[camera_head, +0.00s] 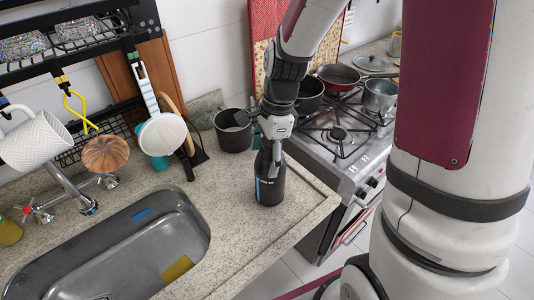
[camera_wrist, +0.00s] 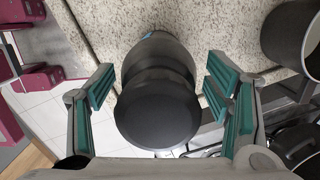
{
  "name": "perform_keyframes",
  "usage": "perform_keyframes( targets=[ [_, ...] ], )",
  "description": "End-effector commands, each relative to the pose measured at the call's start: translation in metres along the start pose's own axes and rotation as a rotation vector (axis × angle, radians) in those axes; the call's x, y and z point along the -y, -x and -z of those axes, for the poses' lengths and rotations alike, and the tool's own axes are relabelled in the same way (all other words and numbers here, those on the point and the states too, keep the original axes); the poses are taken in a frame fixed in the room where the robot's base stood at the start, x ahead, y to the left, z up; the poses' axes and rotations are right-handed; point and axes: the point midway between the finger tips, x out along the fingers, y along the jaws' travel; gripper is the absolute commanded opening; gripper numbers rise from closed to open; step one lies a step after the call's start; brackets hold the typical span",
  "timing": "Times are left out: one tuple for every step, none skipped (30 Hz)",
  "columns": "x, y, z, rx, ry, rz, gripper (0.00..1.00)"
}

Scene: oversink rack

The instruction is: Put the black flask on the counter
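The black flask (camera_head: 270,189) stands upright on the speckled stone counter (camera_head: 235,222), near its right end, in the head view. In the wrist view its round black top (camera_wrist: 157,108) fills the middle of the picture. My gripper (camera_head: 273,165) points down over the flask, with its fingers around the upper part. In the wrist view the teal finger pads of my gripper (camera_wrist: 160,88) are spread on either side of the flask. Narrow gaps show there, so it looks open and not clamped.
A dark pot (camera_head: 233,137) stands behind the flask, and it also shows in the wrist view (camera_wrist: 292,35). The sink (camera_head: 120,250) is at left, below a black rack with hanging utensils. The stove (camera_head: 340,140) is at right. Counter in front of the flask is clear.

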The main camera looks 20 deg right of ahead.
Motion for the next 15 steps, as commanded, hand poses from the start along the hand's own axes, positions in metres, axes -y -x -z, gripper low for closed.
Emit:
perform_keyframes(
  targets=[
    [0.0, 0.0, 0.0, 0.0, 0.0, 0.0, 0.81],
    [0.0, 0.0, 0.0, 0.0, 0.0, 0.0, 0.81],
    [0.0, 0.0, 0.0, 0.0, 0.0, 0.0, 0.81],
    [0.0, 0.0, 0.0, 0.0, 0.0, 0.001, 0.81],
    [0.0, 0.0, 0.0, 0.0, 0.0, 0.001, 0.81],
    [0.0, 0.0, 0.0, 0.0, 0.0, 0.0, 0.81],
    [0.0, 0.0, 0.0, 0.0, 0.0, 0.0, 0.81],
    [0.0, 0.0, 0.0, 0.0, 0.0, 0.0, 0.81],
    [0.0, 0.001, 0.0, 0.0, 0.0, 0.001, 0.81],
    [0.0, 0.001, 0.0, 0.0, 0.0, 0.001, 0.81],
    [0.0, 0.003, 0.0, 0.0, 0.0, 0.001, 0.81],
    [0.0, 0.005, 0.0, -0.001, 0.0, 0.002, 0.81],
    [0.001, 0.007, 0.0, -0.001, 0.0, 0.004, 0.81],
    [0.001, 0.011, 0.0, -0.001, 0.0, 0.005, 0.81],
    [0.002, 0.016, -0.001, -0.001, 0.001, 0.006, 0.81]
  ],
)
